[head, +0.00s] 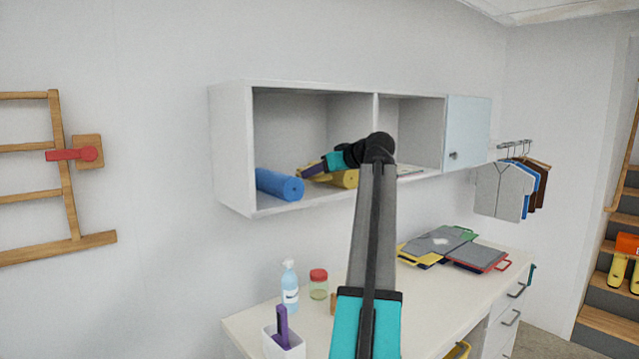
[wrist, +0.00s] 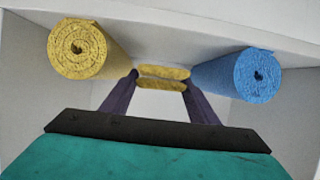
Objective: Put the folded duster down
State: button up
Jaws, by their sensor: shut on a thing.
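The folded duster (wrist: 163,71) is yellow and shows as two stacked layers in the wrist view. My gripper (wrist: 161,78) has purple fingers, one on each side of the duster, and is shut on it. In the head view my gripper (head: 312,168) reaches into the left open bay of the wall cabinet (head: 232,150). The duster is between the blue roll (head: 279,186) and the yellow roll (head: 347,178), apart from both in the wrist view. I cannot tell whether it touches the shelf floor.
The wrist view shows the yellow roll (wrist: 78,48) left and the blue roll (wrist: 257,75) right, close to the fingers. Below the cabinet, a counter (head: 345,313) carries a spray bottle (head: 290,288), a jar (head: 318,285) and stacked boards (head: 440,243).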

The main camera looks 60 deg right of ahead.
aim_at(325, 180)
notch_tip(325, 180, down, 2)
jog(key=shift+a+p, duration=0.1)
jog(key=shift+p, duration=0.4)
jog(key=shift+f, duration=0.75)
jog(key=shift+f, duration=0.2)
jog(key=o, duration=0.8)
jog(key=shift+c, duration=0.2)
jog(key=shift+r, duration=0.25)
jog(key=shift+s, duration=0.25)
jog(key=b+v, duration=0.2)
jog(key=v, duration=0.9)
jog(key=shift+s, duration=0.25)
